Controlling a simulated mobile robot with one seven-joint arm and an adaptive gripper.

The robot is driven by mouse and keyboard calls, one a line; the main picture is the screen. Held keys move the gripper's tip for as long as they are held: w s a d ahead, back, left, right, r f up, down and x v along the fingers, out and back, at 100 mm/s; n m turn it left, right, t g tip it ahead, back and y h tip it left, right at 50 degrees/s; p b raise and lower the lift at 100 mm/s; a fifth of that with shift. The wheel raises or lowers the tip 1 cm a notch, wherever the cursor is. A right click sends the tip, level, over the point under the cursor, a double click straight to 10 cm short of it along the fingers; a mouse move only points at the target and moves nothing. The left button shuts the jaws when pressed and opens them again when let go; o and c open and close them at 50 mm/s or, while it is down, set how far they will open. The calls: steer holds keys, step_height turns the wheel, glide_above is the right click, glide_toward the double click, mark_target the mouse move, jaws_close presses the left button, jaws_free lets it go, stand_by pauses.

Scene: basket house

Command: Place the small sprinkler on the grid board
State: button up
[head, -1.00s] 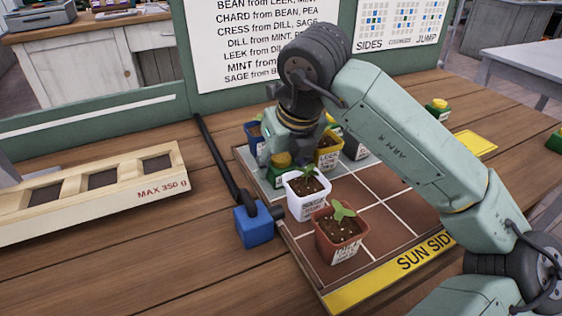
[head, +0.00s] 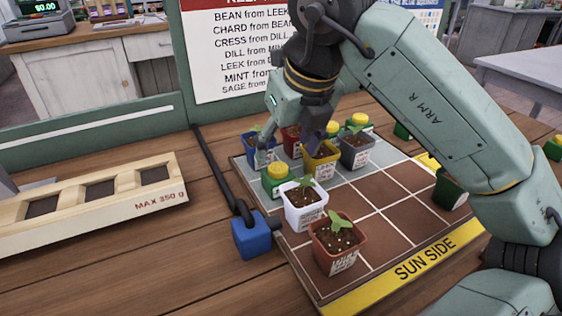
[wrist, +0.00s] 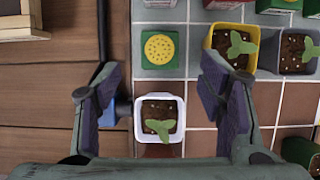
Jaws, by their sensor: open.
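The small sprinkler (head: 277,178), a green block with a round yellow top, sits upright on the grid board (head: 385,205). It stands on a pale cell at the board's left edge, directly behind the white pot. In the wrist view the sprinkler (wrist: 160,47) lies within its cell, clear of the fingers. My gripper (head: 290,150) is open and empty above the sprinkler. In the wrist view my gripper's fingers (wrist: 162,82) are spread wide, with the white pot (wrist: 160,120) showing between them.
A white pot (head: 305,208), a red-brown pot (head: 337,248), a yellow pot (head: 322,163) and a grey pot (head: 357,152) hold seedlings on the board. More yellow-topped green blocks (head: 358,121) stand at the back. A blue block (head: 249,237) with a dark rod adjoins the left edge.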

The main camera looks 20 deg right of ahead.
steer(key=v, duration=0.3)
steer(key=shift+r, duration=0.2)
